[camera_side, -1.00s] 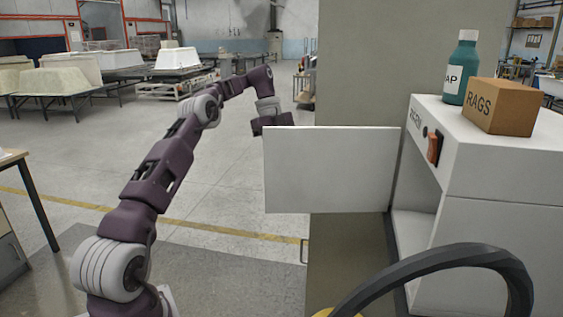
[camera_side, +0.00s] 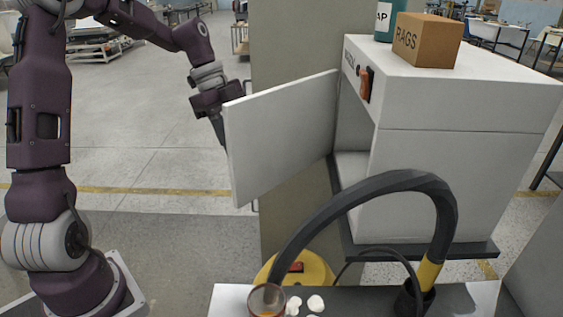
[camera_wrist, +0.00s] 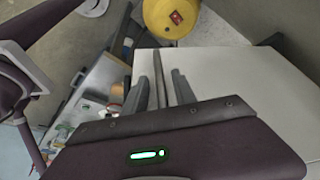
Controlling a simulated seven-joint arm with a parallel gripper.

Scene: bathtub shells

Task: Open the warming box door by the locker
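The warming box (camera_side: 450,170) is a white cabinet at the right of the side view. A tall grey-beige body, seemingly the locker (camera_side: 290,40), stands behind the door. My gripper (camera_side: 220,138) points down at the door's free outer edge, left of it; contact is unclear.
A box marked RAGS (camera_side: 427,40) and a teal bottle (camera_side: 390,20) stand on the warming box. A thick black hose (camera_side: 375,185) arches in front, above a white bench (camera_side: 232,300) with small items. A yellow round object (camera_side: 312,268) sits below the door.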

